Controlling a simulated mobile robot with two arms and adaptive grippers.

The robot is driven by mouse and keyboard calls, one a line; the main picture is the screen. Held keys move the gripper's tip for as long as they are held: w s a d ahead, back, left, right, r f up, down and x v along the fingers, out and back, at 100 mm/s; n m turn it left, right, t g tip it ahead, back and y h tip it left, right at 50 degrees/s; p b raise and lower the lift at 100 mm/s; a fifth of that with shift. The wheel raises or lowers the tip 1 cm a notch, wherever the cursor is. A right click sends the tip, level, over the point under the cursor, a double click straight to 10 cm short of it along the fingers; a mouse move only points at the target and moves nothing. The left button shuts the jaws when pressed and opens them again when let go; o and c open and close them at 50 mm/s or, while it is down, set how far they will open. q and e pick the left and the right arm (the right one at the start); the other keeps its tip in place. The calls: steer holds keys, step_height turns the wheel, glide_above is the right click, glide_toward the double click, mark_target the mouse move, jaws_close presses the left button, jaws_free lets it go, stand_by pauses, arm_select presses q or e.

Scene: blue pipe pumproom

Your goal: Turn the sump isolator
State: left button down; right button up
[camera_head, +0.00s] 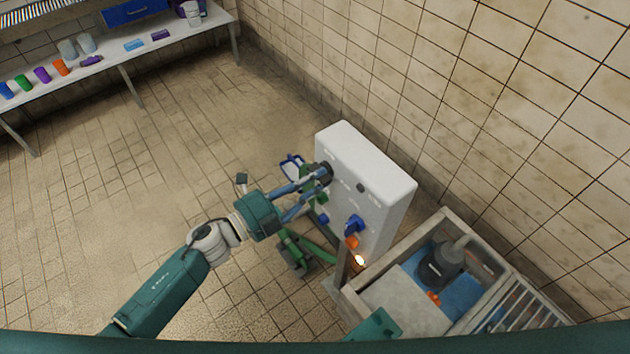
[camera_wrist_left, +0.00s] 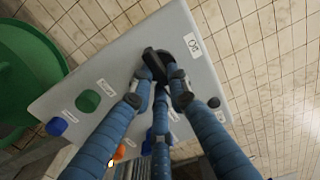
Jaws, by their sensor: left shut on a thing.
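A white control box (camera_head: 385,185) stands near the tiled wall; its panel (camera_wrist_left: 125,55) fills much of the left wrist view. A black rotary handle (camera_wrist_left: 153,63), which looks like the isolator, sits on a round black base near a white label. My left gripper (camera_head: 320,178) reaches the upper left of the box front. In the left wrist view its blue fingers (camera_wrist_left: 158,84) are closed around the black handle. The fingertips partly hide the handle, and its marks are too small to read. My right gripper is not in view.
The panel also carries a blue knob (camera_head: 354,224), an orange knob (camera_head: 352,242) and a green knob (camera_wrist_left: 88,100). A walled pit with a dark pump (camera_head: 442,266) lies right of the box. A white bench (camera_head: 110,60) stands at the back left. The floor between is mostly clear.

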arm_select(q)
steer(key=shift+s+f, duration=0.1)
stand_by(0.4)
steer(key=c, duration=1.7)
jaws_free()
steer(key=shift+o, duration=0.2)
steer(key=v, duration=1.2)
